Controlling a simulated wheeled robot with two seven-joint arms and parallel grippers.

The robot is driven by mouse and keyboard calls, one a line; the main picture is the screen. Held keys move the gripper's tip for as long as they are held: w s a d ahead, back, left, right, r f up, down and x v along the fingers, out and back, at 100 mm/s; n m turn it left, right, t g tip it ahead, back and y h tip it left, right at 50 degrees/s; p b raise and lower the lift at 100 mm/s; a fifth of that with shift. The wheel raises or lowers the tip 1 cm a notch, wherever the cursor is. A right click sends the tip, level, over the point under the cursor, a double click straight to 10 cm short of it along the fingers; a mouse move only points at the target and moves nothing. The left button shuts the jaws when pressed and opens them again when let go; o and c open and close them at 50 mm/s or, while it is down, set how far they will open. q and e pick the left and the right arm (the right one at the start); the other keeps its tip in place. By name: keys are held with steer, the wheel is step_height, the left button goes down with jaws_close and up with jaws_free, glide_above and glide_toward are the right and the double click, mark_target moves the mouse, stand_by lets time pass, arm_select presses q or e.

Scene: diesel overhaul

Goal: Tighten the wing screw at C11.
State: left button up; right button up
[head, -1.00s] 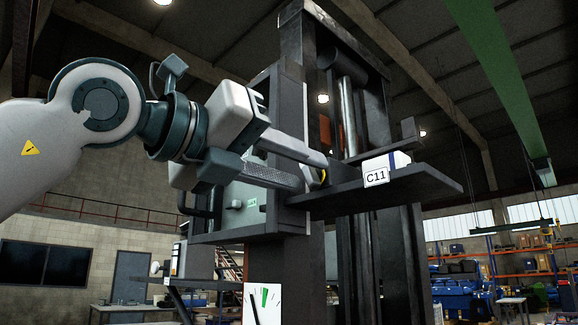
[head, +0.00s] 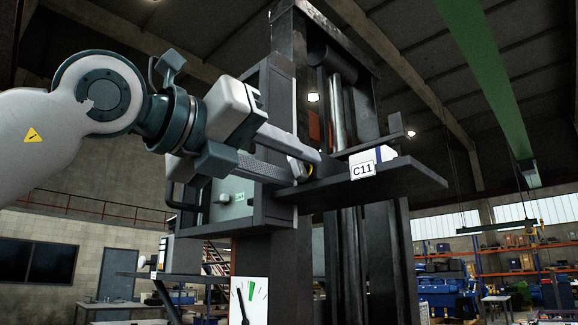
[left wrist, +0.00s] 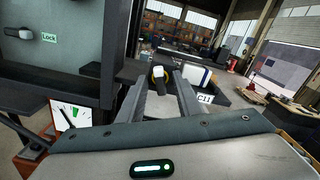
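My right gripper is not in view.
A grey box with a Lock label (left wrist: 49,37) and a light knob is close left of the fingers. A dark shelf (head: 415,178) juts right from the tall dark column (head: 290,75). A gauge (head: 249,300) with a green band is below.

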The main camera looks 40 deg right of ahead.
arm_select(q)
jaws_close()
steer(key=m, duration=0.2)
steer(key=shift+m+p, duration=0.35)
steer(key=shift+m, duration=1.15)
